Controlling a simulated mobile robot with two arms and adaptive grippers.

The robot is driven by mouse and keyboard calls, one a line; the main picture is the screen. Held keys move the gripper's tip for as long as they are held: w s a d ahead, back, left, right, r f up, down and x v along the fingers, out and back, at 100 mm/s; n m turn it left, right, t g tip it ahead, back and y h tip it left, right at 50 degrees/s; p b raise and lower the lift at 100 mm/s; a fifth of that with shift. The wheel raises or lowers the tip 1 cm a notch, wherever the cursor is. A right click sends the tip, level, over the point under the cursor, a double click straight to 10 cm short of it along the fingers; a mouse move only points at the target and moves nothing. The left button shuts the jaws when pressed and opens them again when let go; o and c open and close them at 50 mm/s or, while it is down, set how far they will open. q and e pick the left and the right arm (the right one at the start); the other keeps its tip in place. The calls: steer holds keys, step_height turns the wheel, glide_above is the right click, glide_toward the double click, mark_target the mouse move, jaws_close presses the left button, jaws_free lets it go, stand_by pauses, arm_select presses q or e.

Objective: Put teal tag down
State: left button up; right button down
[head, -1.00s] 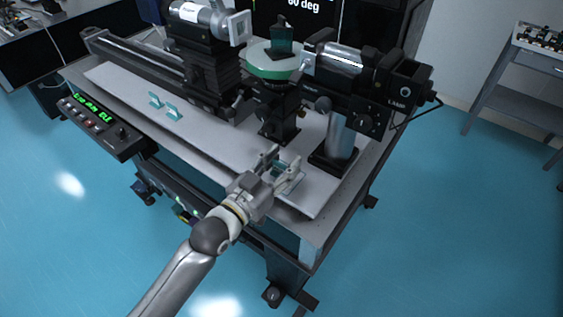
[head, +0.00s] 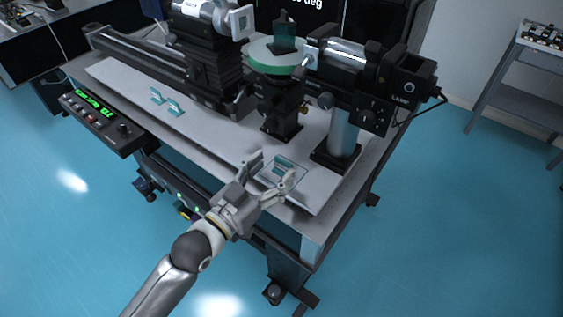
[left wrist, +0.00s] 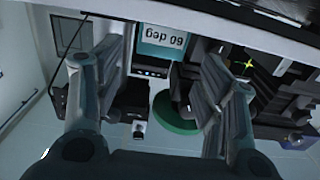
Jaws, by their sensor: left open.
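The teal tag (head: 284,162) stands on the pale board of the optical table, near its front right end. It sits at a thin outlined square. In the left wrist view the tag (left wrist: 163,42) reads "60 deg" upside down and appears between the fingers, with space on both sides. My left gripper (head: 275,166) is open and empty at the near side of the tag, its fingers spread. The same gripper (left wrist: 166,52) frames the tag in the left wrist view. My right gripper is not in view.
Two other teal tags (head: 167,102) stand at the board's left. A green-rimmed round stage (head: 274,56) on a post, a lamp unit (head: 365,70) and a black rail (head: 150,62) stand behind. A control box (head: 100,120) is at the front left edge.

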arm_select(q)
steer(key=v, duration=0.7)
steer(key=shift+s+b, duration=0.15)
steer(key=shift+b, duration=0.25)
steer(key=shift+a, duration=0.1)
steer(key=s+a+f+n+g+y, duration=0.1)
steer(key=s+a+f+g+y, duration=0.2)
steer(key=f, duration=0.3)
steer(key=s+a+f+n+g+y, duration=0.2)
steer(key=a+f+y, duration=0.15)
steer(key=f, duration=0.25)
steer(key=s+a+f+n+g+y, duration=0.2)
steer(key=s+a+f+g+y, duration=0.35)
steer(key=s, duration=0.65)
step_height(320, 180, down, 26)
steer(key=s+a+g+h, duration=0.1)
steer(key=g+h, duration=0.1)
steer(key=s+a+f+g, duration=0.1)
steer(key=s+a+f, duration=0.2)
steer(key=s+f, duration=1.3)
steer(key=shift+s+a+f+y, duration=0.2)
steer(key=shift+s+f+y, duration=0.15)
steer(key=shift+s, duration=0.35)
